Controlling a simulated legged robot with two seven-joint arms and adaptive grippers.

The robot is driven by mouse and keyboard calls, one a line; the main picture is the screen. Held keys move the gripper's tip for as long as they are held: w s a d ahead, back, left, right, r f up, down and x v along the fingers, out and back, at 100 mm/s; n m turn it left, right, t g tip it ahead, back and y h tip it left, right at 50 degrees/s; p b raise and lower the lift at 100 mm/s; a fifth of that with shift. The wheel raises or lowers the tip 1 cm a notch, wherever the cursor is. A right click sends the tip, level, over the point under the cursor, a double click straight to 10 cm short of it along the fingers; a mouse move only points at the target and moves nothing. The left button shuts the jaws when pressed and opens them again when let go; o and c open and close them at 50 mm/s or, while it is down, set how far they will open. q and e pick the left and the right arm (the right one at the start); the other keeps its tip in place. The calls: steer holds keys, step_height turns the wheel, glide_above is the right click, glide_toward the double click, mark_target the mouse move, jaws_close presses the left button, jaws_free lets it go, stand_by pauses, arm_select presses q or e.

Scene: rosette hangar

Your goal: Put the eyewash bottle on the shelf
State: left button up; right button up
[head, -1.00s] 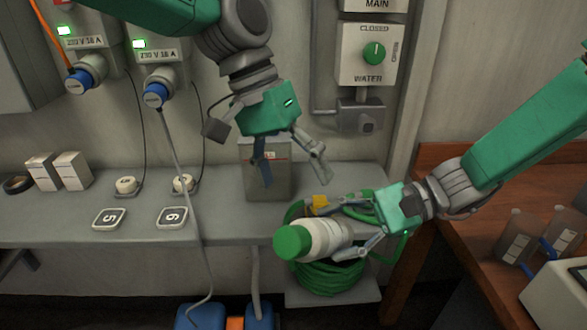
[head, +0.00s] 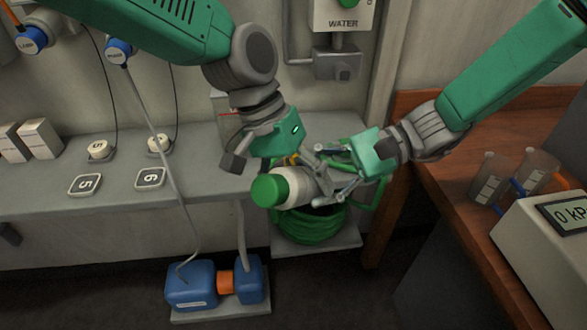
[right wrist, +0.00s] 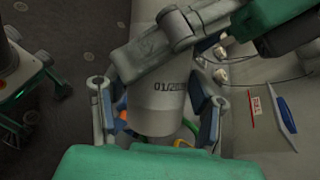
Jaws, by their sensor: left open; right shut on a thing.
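The eyewash bottle, white with a green cap (head: 270,190), lies tilted on its side in the air before the front edge of the grey shelf (head: 110,205). My right gripper (head: 330,182) is shut on its body, and its fingers flank the white body (right wrist: 155,112) in the right wrist view. My left gripper (head: 279,172) is open just above the bottle, one finger to each side. One of its fingers (right wrist: 160,50) crosses in front of the bottle in the right wrist view; I cannot tell whether they touch.
Tiles marked 5 (head: 85,184) and 6 (head: 150,178) and white boxes (head: 40,138) are on the shelf. A grey cable (head: 160,140) hangs over its edge. A green hose coil (head: 310,226) and blue device (head: 190,286) are below. A wooden bench (head: 430,160) stands right.

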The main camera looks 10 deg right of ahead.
arm_select(q)
steer(key=shift+a, duration=0.25)
arm_select(e)
steer(key=shift+a+r, duration=0.1)
steer(key=shift+a, duration=0.15)
arm_select(q)
steer(key=shift+a, duration=0.1)
steer(key=shift+c, duration=0.8)
arm_select(e)
steer(key=shift+a, duration=0.1)
arm_select(q)
steer(key=c, duration=1.3)
steer(key=shift+c, duration=0.7)
arm_select(e)
steer(key=o, duration=1.7)
arm_select(q)
steer(key=shift+d, duration=0.3)
arm_select(e)
steer(key=shift+d, duration=0.3)
